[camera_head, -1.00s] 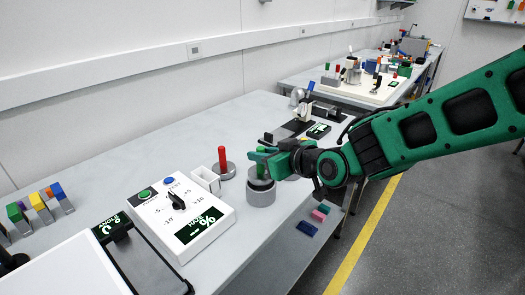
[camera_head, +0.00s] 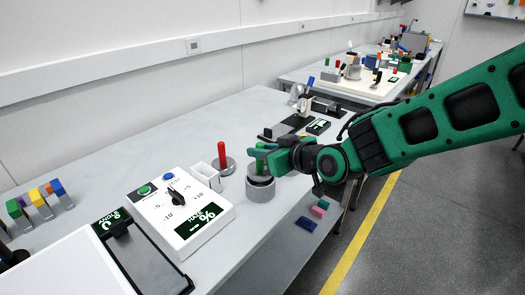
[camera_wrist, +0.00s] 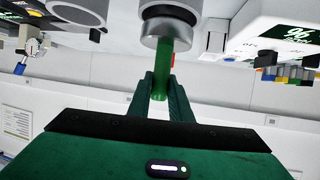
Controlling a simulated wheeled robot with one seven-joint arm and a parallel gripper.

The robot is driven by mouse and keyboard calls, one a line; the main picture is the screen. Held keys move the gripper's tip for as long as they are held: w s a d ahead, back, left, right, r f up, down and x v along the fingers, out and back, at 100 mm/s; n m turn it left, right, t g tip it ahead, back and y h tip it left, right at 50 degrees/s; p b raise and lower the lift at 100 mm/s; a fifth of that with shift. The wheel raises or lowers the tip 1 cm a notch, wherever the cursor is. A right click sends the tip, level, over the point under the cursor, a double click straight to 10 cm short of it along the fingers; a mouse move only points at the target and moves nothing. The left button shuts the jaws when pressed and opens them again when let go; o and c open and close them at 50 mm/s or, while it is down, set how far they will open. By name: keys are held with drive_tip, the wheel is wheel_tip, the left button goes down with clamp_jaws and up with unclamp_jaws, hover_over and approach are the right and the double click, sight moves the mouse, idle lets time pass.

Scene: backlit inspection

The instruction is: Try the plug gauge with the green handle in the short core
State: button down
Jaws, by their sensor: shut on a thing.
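The plug gauge with the green handle (camera_head: 261,160) stands upright with its metal collar (camera_head: 258,173) over a grey cylindrical core (camera_head: 261,192). A dark band shows between collar and core; I cannot tell how deep the plug sits. My gripper (camera_head: 268,158) is shut on the green handle from the right. In the wrist view the handle (camera_wrist: 165,62) lies between my fingers (camera_wrist: 161,92), below the collar (camera_wrist: 170,33). Another grey cylinder (camera_wrist: 82,10) stands beside it in the wrist view, mostly hidden by my gripper in the head view. I cannot tell which core is shorter.
A red-handled gauge (camera_head: 222,156) stands on a round base left of the core. A white box with a dial (camera_head: 180,212) and an open white holder (camera_head: 206,175) are nearby. Small blocks (camera_head: 318,212) lie below the table's front edge.

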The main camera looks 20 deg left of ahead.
sight(260, 168)
drive_tip(key=shift+f, duration=2.25)
idle(1.8)
drive_tip(key=shift+r, duration=0.15)
idle(0.8)
drive_tip(key=shift+r, duration=3.3)
drive_tip(key=shift+r, duration=2.5)
